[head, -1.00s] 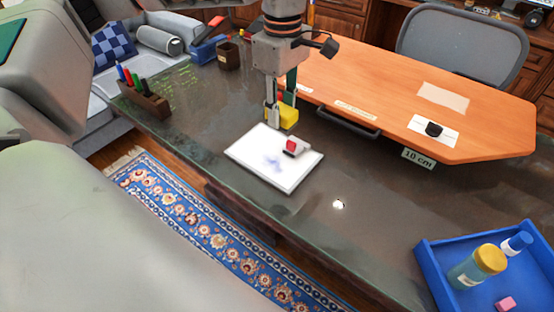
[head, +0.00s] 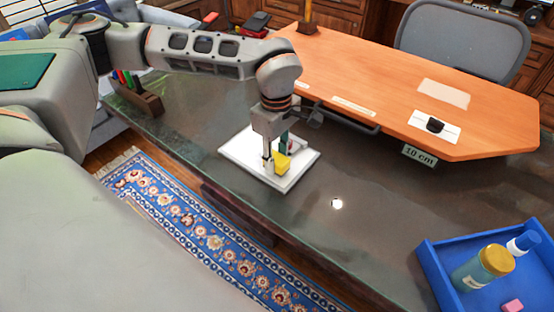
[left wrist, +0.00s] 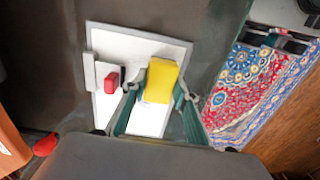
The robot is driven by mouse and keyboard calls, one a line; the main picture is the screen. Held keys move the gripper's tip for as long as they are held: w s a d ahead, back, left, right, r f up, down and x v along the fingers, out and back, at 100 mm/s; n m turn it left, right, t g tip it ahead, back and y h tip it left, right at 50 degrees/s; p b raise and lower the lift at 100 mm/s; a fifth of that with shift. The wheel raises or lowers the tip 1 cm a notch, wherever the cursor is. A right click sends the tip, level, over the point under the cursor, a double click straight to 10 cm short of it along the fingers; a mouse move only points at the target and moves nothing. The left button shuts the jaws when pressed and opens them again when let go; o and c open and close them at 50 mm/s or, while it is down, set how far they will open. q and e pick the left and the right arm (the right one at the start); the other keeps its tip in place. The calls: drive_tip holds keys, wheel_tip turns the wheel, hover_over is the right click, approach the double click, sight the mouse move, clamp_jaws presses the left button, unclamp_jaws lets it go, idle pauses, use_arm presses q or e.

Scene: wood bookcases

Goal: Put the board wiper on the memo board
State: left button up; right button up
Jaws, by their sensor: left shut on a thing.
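The yellow block, which I take for the board wiper (head: 281,165), is between the fingers of my left gripper (head: 274,160). The gripper is shut on it and points down over the white memo board (head: 297,174). In the left wrist view the yellow wiper (left wrist: 161,80) appears over the grey-framed board (left wrist: 137,45); whether it touches the surface I cannot tell. A red and white piece (left wrist: 110,80) sits at the board's edge beside the wiper; in the head view my gripper mostly hides it. My right gripper is not in view.
The board lies on a dark glossy desk (head: 370,225). An orange raised desktop (head: 400,90) with a dark handle is behind it. A blue tray (head: 435,270) with bottles stands at the right front. A pen holder (head: 146,101) stands at the left. Desk right of the board is clear.

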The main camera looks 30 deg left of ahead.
sight(276, 157)
use_arm(q)
drive_tip(key=shift+f, duration=0.35)
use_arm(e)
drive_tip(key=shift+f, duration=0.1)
use_arm(q)
drive_tip(key=shift+f, duration=0.15)
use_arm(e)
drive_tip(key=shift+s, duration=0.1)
use_arm(q)
drive_tip(key=o, duration=1)
drive_tip(key=shift+o, duration=0.2)
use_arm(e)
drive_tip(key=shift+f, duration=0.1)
use_arm(q)
wheel_tip(276, 157, up, 12)
drive_tip(key=p, duration=0.1)
drive_tip(key=shift+p, duration=0.4)
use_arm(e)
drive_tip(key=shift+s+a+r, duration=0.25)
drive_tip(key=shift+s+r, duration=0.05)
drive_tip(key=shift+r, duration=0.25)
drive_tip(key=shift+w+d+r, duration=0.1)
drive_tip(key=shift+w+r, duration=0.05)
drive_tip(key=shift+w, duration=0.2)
